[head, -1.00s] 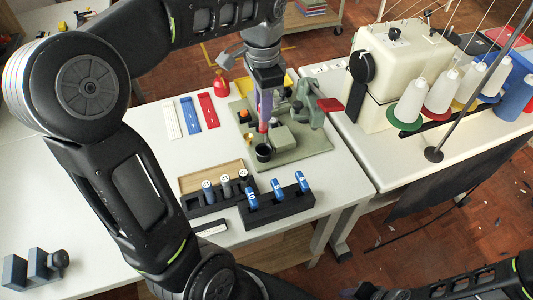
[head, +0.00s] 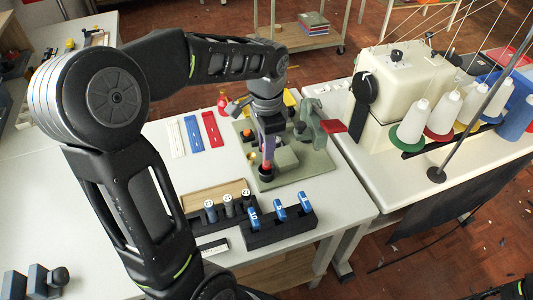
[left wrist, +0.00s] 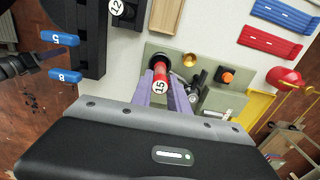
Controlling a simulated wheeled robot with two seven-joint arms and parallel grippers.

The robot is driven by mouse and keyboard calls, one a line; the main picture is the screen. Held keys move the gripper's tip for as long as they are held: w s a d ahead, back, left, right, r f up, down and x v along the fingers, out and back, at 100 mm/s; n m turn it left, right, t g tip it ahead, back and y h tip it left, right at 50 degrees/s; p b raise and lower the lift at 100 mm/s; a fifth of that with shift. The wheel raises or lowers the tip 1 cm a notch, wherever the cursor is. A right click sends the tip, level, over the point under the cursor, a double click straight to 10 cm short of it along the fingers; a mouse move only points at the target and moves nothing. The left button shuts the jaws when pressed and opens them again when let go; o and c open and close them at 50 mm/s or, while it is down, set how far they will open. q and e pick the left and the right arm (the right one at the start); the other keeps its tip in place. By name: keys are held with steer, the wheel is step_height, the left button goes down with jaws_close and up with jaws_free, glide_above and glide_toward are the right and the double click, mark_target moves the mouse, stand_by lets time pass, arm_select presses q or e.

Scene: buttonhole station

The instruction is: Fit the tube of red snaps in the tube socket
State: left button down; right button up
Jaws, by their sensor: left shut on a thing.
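The tube of red snaps (left wrist: 161,75) has a white end label reading 15 and stands roughly upright between the purple-grey fingers of my left gripper (left wrist: 165,90). The gripper (head: 268,152) is shut on it above the green-grey base plate (head: 300,172). The tube's red lower part (head: 266,166) shows below the fingers in the head view. Its lower end is at the dark tube socket (head: 265,176); in the left wrist view the dark socket rim (left wrist: 157,58) shows around its far end. I cannot tell how deep it sits.
White, blue and red strips (head: 193,133) lie left of the plate. A press with a red handle (head: 333,126) stands close right of the gripper. A sewing machine (head: 410,85) is farther right.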

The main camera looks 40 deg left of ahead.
arm_select(q)
steer(key=shift+f, duration=1.7)
steer(key=shift+f, duration=0.1)
steer(key=shift+f, duration=0.25)
steer(key=c, duration=1.3)
jaws_free()
steer(key=shift+r, duration=0.15)
step_height(320, 180, up, 12)
steer(key=shift+r, duration=0.25)
